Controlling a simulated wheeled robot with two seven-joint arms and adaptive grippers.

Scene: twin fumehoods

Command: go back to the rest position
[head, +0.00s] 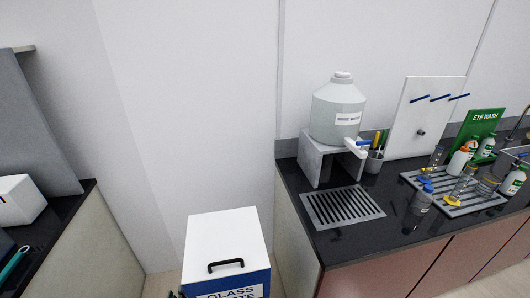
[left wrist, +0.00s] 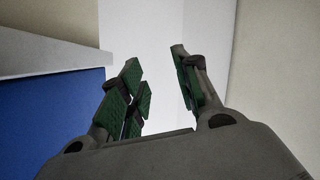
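My left gripper (left wrist: 156,62) shows in the left wrist view with its green-padded fingers spread apart and nothing between them. A blue surface with a pale edge lies to the left of the fingers there, and it looks like the side of the glass waste box (head: 226,240). In the head view, only a small dark tip shows at the bottom edge, just left of that box; I cannot tell for sure that it is the gripper. My right gripper is in neither view.
A dark counter (head: 290,185) at right holds a white carboy (head: 338,105) on a stand, a drain grate (head: 342,207), a pegboard (head: 425,100), and a bottle rack (head: 455,203). Another counter (head: 60,225) with a white box (head: 18,200) stands at left. The wall between is bare.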

